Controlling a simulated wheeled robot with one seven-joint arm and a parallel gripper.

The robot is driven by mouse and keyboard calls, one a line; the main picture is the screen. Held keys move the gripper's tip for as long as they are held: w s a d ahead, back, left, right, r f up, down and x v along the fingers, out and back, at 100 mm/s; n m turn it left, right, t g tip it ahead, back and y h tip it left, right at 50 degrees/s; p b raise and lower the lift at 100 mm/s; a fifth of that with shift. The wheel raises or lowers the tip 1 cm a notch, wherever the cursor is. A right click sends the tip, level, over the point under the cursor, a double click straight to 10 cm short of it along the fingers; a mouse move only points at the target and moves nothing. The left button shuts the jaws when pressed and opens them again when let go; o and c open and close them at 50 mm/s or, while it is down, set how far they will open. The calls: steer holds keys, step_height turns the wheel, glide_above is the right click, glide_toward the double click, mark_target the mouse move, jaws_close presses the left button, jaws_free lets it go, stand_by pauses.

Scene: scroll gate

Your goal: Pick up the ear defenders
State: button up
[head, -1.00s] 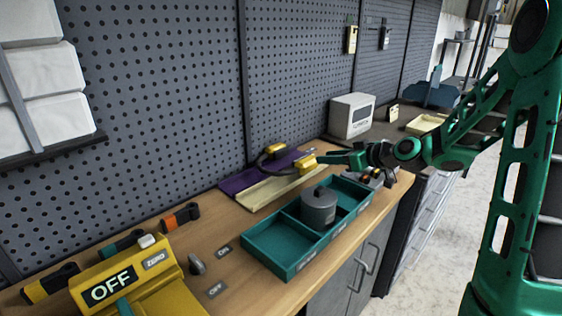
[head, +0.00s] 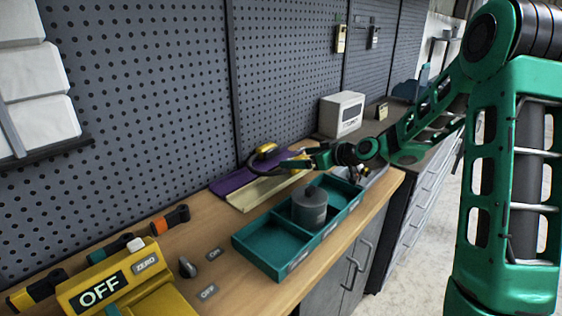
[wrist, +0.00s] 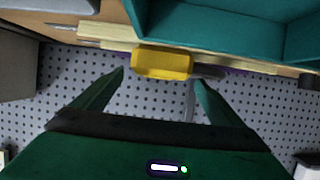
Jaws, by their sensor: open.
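The ear defenders (head: 265,150) have yellow cups and a dark headband. They rest at the purple and cream strips near the pegboard. One yellow cup (wrist: 162,62) shows in the wrist view, just ahead of and between my fingertips. My gripper (head: 294,163) is open, coming from the right at the near cup. In the wrist view the two green fingers of my gripper (wrist: 161,76) stand apart on either side of the cup, with visible space beside it. The other cup is hidden in the wrist view.
A teal tray (head: 262,247) with a grey cylinder (head: 309,205) lies in front of the strips. A white box (head: 341,114) stands behind my gripper. A yellow device reading OFF (head: 98,288) is at the left. The pegboard (head: 290,80) rises behind.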

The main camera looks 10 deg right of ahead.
mark_target(294, 157)
steer(key=x, duration=0.4)
steer(key=shift+w+d, duration=0.1)
steer(key=c, duration=1.3)
steer(key=shift+r, duration=0.15)
